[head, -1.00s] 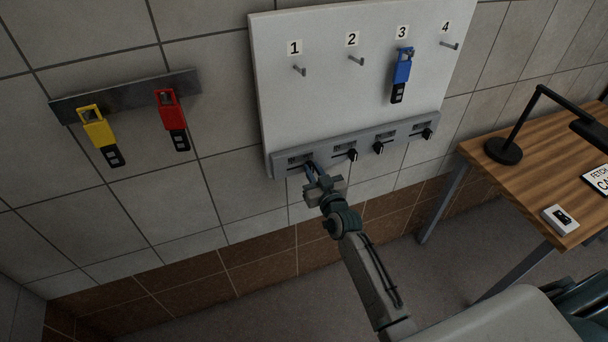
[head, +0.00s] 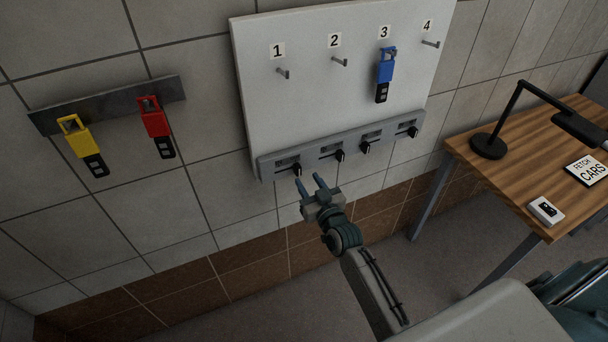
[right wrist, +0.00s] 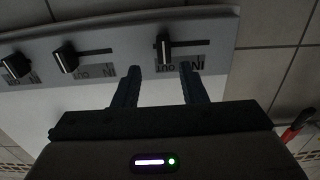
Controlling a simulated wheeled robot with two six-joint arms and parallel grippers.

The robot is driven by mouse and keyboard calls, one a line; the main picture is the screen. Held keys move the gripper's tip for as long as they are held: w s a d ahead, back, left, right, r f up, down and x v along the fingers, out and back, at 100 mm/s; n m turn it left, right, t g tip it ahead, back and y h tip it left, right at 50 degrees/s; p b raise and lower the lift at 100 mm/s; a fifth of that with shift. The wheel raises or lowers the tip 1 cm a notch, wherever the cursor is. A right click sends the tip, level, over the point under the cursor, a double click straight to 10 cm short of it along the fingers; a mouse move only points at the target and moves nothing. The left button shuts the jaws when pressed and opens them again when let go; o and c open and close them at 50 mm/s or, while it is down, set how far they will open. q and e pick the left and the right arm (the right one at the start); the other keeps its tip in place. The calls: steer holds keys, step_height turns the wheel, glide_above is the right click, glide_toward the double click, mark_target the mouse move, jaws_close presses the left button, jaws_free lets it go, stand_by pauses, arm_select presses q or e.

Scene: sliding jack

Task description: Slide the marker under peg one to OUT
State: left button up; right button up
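The marker under peg one is a small black knob (head: 297,170) on the grey strip (head: 326,149) below the white board. In the right wrist view this knob (right wrist: 163,47) sits at the left end of its slot, by the OUT label; the slot runs right toward IN. My right gripper (head: 310,182) is open and empty, just below and in front of the strip, apart from the knob. Its two fingers (right wrist: 158,84) show spread in the right wrist view, with nothing between them. My left gripper is not in view.
Other knobs sit under peg two (head: 340,155), peg three (head: 366,147) and peg four (head: 412,132). A blue tag (head: 386,66) hangs on peg three. Yellow (head: 74,137) and red (head: 153,118) tags hang on a left rack. A wooden desk (head: 520,135) stands right.

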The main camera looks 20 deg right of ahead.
steer(key=s, duration=0.6)
steer(key=shift+s+d, duration=0.2)
